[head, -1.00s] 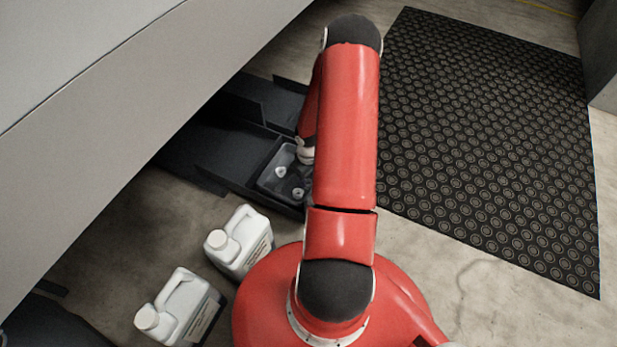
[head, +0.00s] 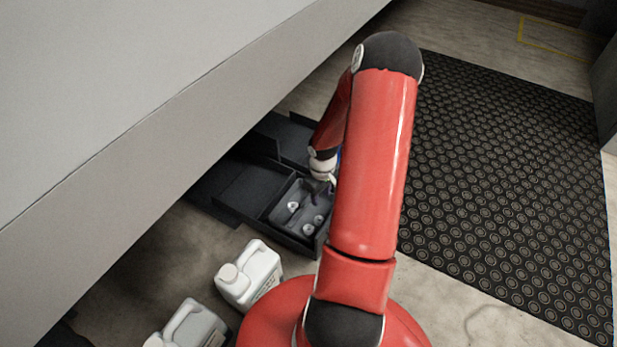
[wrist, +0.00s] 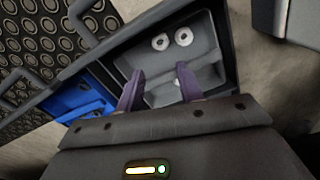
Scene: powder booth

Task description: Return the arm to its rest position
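My gripper (wrist: 158,88) shows in the wrist view with its two purple fingers apart and nothing between them. It is above a grey tray (wrist: 205,75) that sits in a dark drawer or bin. Two white ring-shaped parts (wrist: 172,40) lie in the far part of the tray. In the head view my red arm reaches over the floor and bends down at the tray (head: 287,222), where small pale parts lie. The gripper's fingertips are mostly hidden there behind my arm.
A grey cabinet or bench (head: 190,130) fills the left. White jugs (head: 250,275) stand on the floor below the tray. A black ringed mat (head: 510,190) covers the floor at right. A blue bin (wrist: 75,100) is beside the tray in the wrist view.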

